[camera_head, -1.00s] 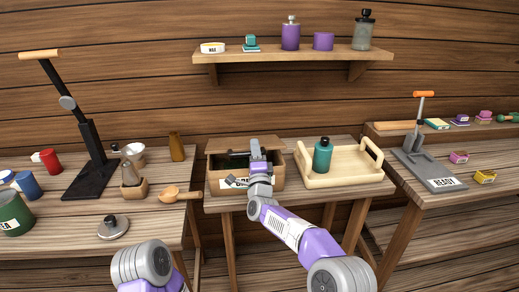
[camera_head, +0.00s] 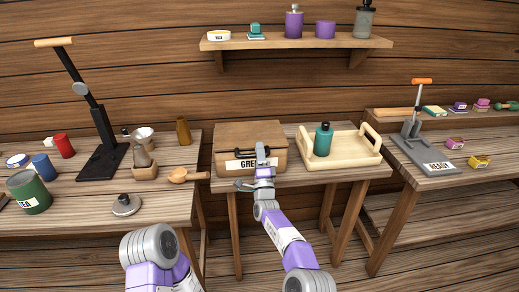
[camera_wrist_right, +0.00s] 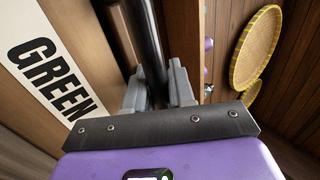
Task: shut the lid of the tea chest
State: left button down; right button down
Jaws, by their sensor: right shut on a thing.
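The tea chest (camera_head: 222,163) is a brown wooden box on the middle table, with a white GREEN label (camera_head: 240,165) on its front. Its lid (camera_head: 248,134) lies flat over the top, and the inside is hidden. A black bar handle (camera_head: 244,154) runs along the front edge. My right gripper (camera_head: 262,156) is at the chest's front, shut on the handle. In the right wrist view the dark handle (camera_wrist_right: 145,35) passes between the grey fingertips (camera_wrist_right: 157,85), beside the label (camera_wrist_right: 48,68). My left gripper is out of view; only part of its arm shows at the bottom.
A tray (camera_head: 368,153) with a teal bottle (camera_head: 323,140) stands close to the chest's right. A wooden scoop (camera_head: 186,175) and a lever press (camera_head: 100,160) are on the left table. A shelf (camera_head: 290,42) hangs above the chest.

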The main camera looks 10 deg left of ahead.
jog(key=shift+s+a+f, duration=0.15)
jog(key=shift+f, duration=0.25)
jog(key=c, duration=1.4)
grip_release()
jog(key=shift+s+r, duration=0.1)
jog(key=shift+s, duration=0.1)
jog(key=shift+w+f, duration=0.1)
jog(key=shift+f, duration=0.1)
